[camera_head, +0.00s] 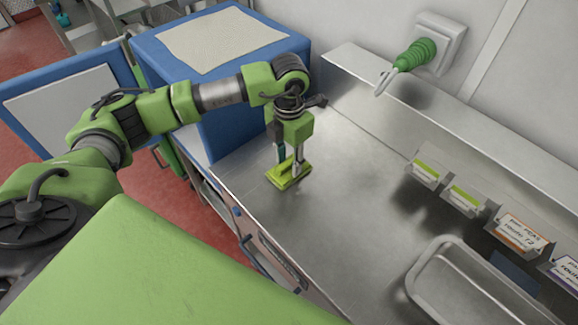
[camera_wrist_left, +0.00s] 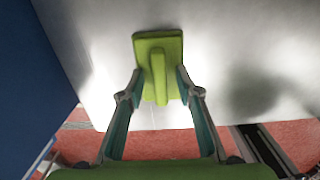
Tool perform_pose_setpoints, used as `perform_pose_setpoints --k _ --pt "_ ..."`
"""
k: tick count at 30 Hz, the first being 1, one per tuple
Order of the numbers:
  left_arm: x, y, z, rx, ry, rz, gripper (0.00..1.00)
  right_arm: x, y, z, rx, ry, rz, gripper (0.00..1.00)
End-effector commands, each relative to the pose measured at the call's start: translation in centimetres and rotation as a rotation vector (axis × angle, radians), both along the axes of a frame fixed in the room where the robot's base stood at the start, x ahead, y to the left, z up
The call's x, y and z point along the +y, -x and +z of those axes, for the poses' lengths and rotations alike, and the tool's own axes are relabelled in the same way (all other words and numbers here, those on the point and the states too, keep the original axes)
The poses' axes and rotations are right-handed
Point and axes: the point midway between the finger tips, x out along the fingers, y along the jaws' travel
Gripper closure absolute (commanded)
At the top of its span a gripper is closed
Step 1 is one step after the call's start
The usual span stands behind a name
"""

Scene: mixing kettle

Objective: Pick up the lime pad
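The lime pad (camera_head: 284,182) lies flat on the steel counter near its front left edge. In the left wrist view, the lime pad (camera_wrist_left: 172,44) shows as a rounded rectangle with a raised ridge-like handle. My left gripper (camera_head: 290,163) points down right over the pad. In the left wrist view, the fingers of my left gripper (camera_wrist_left: 160,82) are apart, one on each side of the handle, with what looks like a small gap on both sides. My right gripper is not in view.
A blue box (camera_head: 170,60) with a pale top stands left of the pad. A metal tray (camera_head: 415,285) sits at the lower right. Several label holders (camera_head: 462,205) line the back. A green wall fitting (camera_head: 415,55) sticks out above. The middle counter is clear.

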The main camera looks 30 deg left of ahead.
Motion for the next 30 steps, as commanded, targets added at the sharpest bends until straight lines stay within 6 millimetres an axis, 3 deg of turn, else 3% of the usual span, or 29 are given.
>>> perform_pose_setpoints --k 3,6,7,22,28,30 --pt "0.0 0.0 0.0 0.0 0.0 0.0 0.71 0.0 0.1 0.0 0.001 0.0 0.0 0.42" --pt "0.0 0.0 0.0 0.0 0.0 0.0 0.97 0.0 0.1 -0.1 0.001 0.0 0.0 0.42" --pt "0.0 0.0 0.0 -0.001 0.0 0.0 1.0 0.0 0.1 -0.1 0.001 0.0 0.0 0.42" --pt "0.0 -0.1 0.6 -0.004 0.0 0.001 1.0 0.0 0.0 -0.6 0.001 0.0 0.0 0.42" --pt "0.0 -0.1 3.1 -0.007 0.0 0.0 1.0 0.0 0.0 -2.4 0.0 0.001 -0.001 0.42" --pt "-0.3 1.1 4.4 -0.005 0.001 -0.002 1.0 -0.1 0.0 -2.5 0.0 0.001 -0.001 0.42"
